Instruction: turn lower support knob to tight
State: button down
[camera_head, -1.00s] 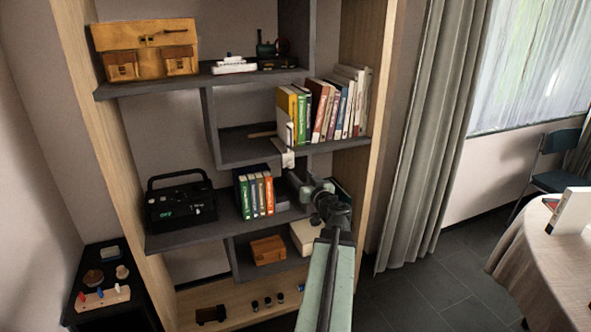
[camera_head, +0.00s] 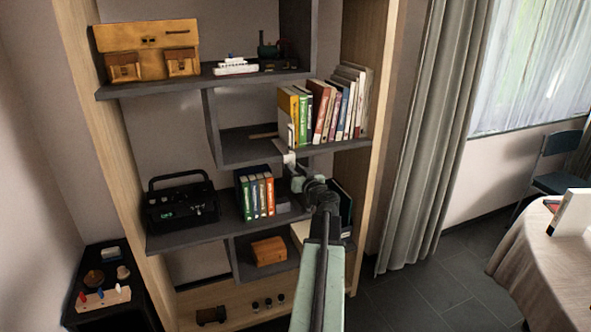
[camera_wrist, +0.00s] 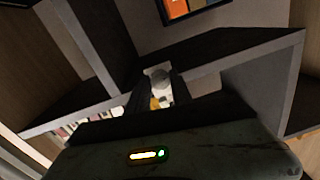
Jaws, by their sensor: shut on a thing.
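A white support (camera_head: 289,157) is fixed at the front edge of the middle shelf, below the row of books. In the wrist view a round grey knob (camera_wrist: 160,77) sits on a pale plate between my fingertips. My gripper (camera_head: 292,170) reaches up to the support from below; it also shows in the wrist view (camera_wrist: 161,88). Its dark fingers are closed on the knob's sides. A small yellow patch shows between the fingers. Any marking for tight or loose cannot be read, and the fingers hide part of the knob.
The middle shelf (camera_head: 345,145) carries books (camera_head: 325,112) just above my gripper. A curtain (camera_head: 425,140) hangs at right. The floor (camera_head: 440,290) there is clear.

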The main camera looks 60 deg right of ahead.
jog(key=shift+s+a+f+m, duration=0.1)
jog(key=shift+s+m, duration=0.1)
jog(key=shift+m, duration=0.3)
jog(key=m, duration=1)
jog(key=m+h+b, duration=0.1)
jog(key=m, duration=1)
jog(key=shift+w+a+h, duration=0.1)
jog(key=shift+h, duration=0.2)
jog(key=shift+m, duration=0.5)
jog(key=c, duration=1.1)
grip_release()
